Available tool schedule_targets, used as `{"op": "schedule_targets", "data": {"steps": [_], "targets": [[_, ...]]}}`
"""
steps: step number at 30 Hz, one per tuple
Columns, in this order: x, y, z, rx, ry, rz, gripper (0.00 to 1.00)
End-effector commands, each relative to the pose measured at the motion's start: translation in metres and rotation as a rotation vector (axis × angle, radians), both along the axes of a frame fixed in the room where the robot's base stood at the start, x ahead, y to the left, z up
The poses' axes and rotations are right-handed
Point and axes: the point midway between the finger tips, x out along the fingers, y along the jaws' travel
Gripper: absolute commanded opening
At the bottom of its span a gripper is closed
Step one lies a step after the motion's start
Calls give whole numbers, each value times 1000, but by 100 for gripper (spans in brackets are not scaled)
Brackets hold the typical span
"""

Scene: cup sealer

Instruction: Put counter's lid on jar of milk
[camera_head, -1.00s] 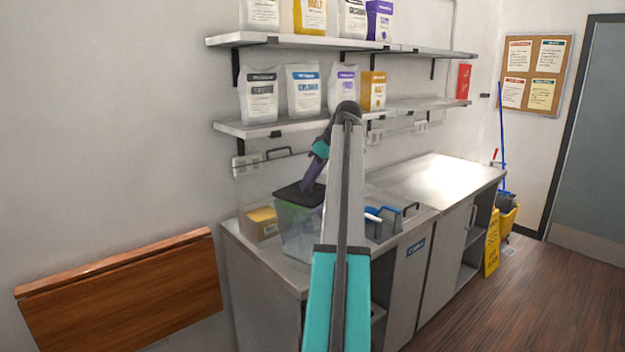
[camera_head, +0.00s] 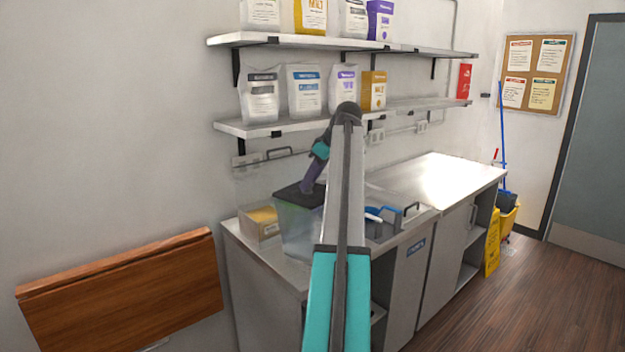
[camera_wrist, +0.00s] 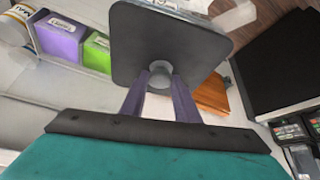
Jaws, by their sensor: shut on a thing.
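The lid (camera_head: 291,194) is a dark square plate over the top of a clear, box-shaped jar (camera_head: 296,234) on the counter. In the wrist view the lid (camera_wrist: 165,45) shows its round grey knob between two purple fingers. My gripper (camera_head: 308,188) is shut on the knob, which also shows my gripper (camera_wrist: 161,82) in the wrist view. I cannot tell whether the lid rests fully on the rim or sits just above it. The jar's contents look pale and unclear, and my arm hides its right side.
A cardboard box (camera_head: 259,224) stands left of the jar. Blue-handled items (camera_head: 384,222) stand right of it on the steel counter (camera_head: 440,180). Shelves (camera_head: 255,130) with bags hang above. A wooden fold-down board (camera_head: 120,290) is at the left. The counter's far right is clear.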

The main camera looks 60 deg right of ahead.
Motion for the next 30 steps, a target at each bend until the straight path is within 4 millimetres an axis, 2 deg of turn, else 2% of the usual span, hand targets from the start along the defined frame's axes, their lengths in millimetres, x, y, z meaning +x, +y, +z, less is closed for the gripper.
{"op": "schedule_targets", "data": {"steps": [30], "targets": [[0,0,-7,0,0,0,0]]}}
